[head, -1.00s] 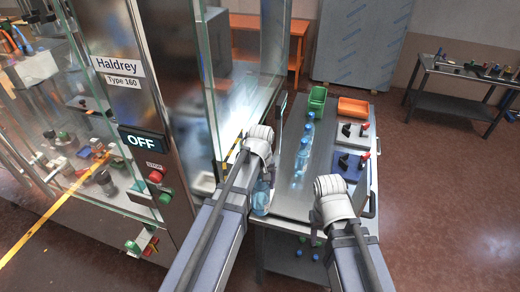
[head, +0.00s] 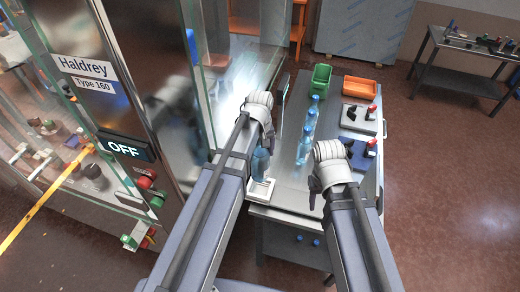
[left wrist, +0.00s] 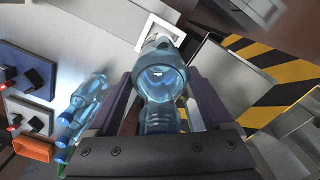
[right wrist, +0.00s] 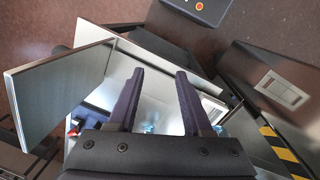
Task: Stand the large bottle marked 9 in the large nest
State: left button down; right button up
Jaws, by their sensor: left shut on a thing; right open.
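My left gripper (head: 266,142) is shut on a clear blue bottle (head: 260,166), held roughly upright at the cart's near left corner. The bottle (left wrist: 160,85) fills the middle of the left wrist view between the fingers; no mark is readable on it. A white square nest (head: 263,194) lies below the bottle, and its rim (left wrist: 146,27) shows past the bottle's far end. I cannot tell whether the bottle touches the nest or is inside it. My right gripper (head: 315,190) is open and empty, near the cart's front edge; its spread fingers (right wrist: 160,88) show in its wrist view.
The glass-walled machine (head: 115,90), reading OFF, stands close on the left.

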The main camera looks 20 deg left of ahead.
aim_at(260, 169)
pick_arm(q)
jog(key=shift+w+f, duration=0.25)
jog(key=shift+f, duration=0.05)
jog(key=shift+s+f+b, duration=0.1)
jog(key=shift+f+b, duration=0.6)
jog(key=shift+b, duration=0.25)
notch_tip(260, 169, down, 4)
jog(key=b, duration=0.4)
jog(key=shift+f+b, duration=2)
dwell(0.6)
grip_release()
notch_tip(260, 169, up, 8)
jog(key=p, duration=0.8)
jog(key=shift+f, duration=0.1)
dwell(0.5)
